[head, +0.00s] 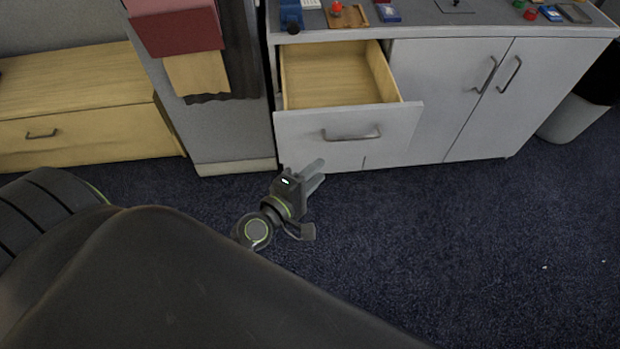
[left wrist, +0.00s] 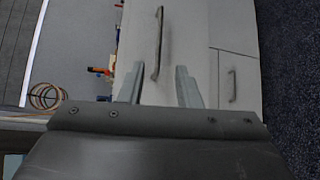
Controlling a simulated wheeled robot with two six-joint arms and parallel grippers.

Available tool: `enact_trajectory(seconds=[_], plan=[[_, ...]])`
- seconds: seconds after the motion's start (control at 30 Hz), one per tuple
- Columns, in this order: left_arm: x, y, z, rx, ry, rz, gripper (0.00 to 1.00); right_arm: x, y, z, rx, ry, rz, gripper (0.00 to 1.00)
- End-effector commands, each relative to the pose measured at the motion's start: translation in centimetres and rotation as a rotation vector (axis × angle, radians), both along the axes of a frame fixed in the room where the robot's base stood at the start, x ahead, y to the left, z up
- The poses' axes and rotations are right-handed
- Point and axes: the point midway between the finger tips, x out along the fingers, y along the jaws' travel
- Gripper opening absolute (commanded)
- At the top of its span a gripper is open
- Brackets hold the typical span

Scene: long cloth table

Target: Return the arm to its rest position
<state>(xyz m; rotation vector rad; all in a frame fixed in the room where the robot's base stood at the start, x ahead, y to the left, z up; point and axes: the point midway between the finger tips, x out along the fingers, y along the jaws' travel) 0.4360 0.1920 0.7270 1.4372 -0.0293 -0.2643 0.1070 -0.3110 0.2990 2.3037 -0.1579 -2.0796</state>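My left gripper (head: 318,173) is in front of and just below the open drawer's front (head: 300,138). Its two fingers are apart with nothing between them; they also show spread in the left wrist view (left wrist: 158,88). The drawer's grey bar handle (head: 351,134) is free of the fingers. In the left wrist view a bar handle (left wrist: 158,42) lies beyond the fingertips. The drawer's wooden inside (head: 335,75) looks empty where it shows. My right gripper is in neither view.
A grey cabinet (head: 430,95) has two closed doors on the right; small items lie on its top. A wooden drawer unit (head: 80,125) stands at left, a pale bin (head: 575,120) at far right. Dark carpet (head: 480,250) is open in front.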

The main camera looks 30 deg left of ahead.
Motion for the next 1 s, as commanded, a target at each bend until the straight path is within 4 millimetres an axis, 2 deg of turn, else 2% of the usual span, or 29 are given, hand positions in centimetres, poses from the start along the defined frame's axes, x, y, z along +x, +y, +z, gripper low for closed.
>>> enact_trajectory(seconds=[0.2,0.7,0.8,0.9,0.97,1.0], plan=[[-1.4,0.3,0.2,0.0,-0.001,0.0,0.3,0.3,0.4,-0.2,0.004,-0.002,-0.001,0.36],[-1.5,0.3,0.3,0.001,-0.001,0.0,0.3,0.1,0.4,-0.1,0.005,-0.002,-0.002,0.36],[-1.5,0.3,0.1,0.005,0.004,-0.001,0.3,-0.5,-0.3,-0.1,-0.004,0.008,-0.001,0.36],[-1.5,0.4,-1.4,0.045,0.039,-0.005,0.3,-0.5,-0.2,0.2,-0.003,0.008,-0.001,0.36],[-1.7,0.5,-3.3,0.097,0.081,-0.013,0.3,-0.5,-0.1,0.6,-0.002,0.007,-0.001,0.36],[-1.9,0.6,-5.0,0.143,0.119,-0.022,0.3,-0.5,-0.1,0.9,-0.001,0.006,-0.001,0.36]])
